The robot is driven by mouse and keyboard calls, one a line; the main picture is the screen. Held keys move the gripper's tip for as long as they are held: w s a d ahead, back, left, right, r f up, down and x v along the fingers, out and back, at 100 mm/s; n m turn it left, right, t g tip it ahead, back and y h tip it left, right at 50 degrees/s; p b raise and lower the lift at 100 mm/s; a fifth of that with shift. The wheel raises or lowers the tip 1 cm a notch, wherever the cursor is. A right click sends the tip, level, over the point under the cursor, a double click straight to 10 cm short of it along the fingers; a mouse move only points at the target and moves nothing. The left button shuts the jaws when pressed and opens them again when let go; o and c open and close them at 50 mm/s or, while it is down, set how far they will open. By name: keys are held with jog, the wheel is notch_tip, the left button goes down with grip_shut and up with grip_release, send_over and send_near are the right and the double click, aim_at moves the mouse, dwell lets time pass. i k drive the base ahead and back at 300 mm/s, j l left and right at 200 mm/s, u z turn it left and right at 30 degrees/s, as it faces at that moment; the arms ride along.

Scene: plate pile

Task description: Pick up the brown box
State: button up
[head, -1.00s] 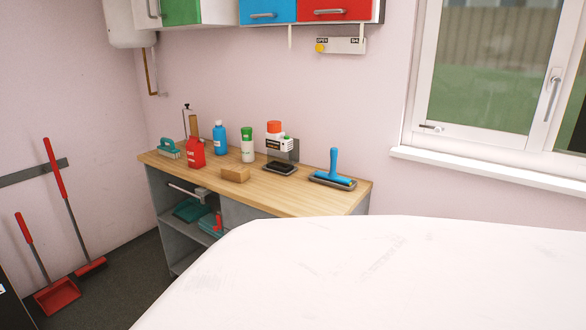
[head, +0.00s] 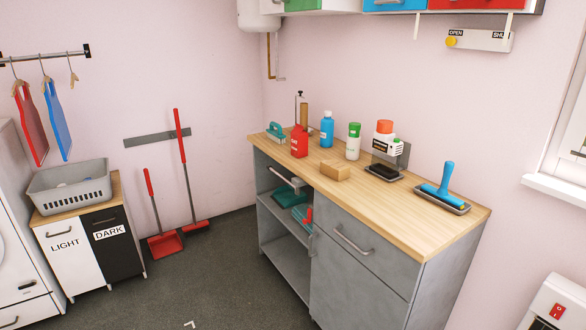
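The brown box (head: 335,171) is a small tan block lying on the wooden top of a grey cabinet (head: 380,200), near its front edge. It stands in front of the white bottle with a green cap, with bare wood around it. My gripper is not in view in the head view.
A red bottle (head: 299,141), blue bottle (head: 327,129), white bottle (head: 353,142), black tray (head: 384,172) and blue squeegee-like tool (head: 443,186) share the top. A grey basket (head: 70,187) stands at left. A white heater (head: 556,304) is at lower right. Floor before the cabinet is clear.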

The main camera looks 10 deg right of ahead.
aim_at(336, 170)
jog(key=z, duration=0.6)
jog(key=i+j+z, duration=0.3)
jog(key=i+j, duration=0.35)
jog(key=i, duration=0.25)
jog(key=i+j+z, duration=0.3)
jog(key=i+j, duration=0.55)
jog(key=i+l, duration=0.35)
jog(key=i, duration=0.1)
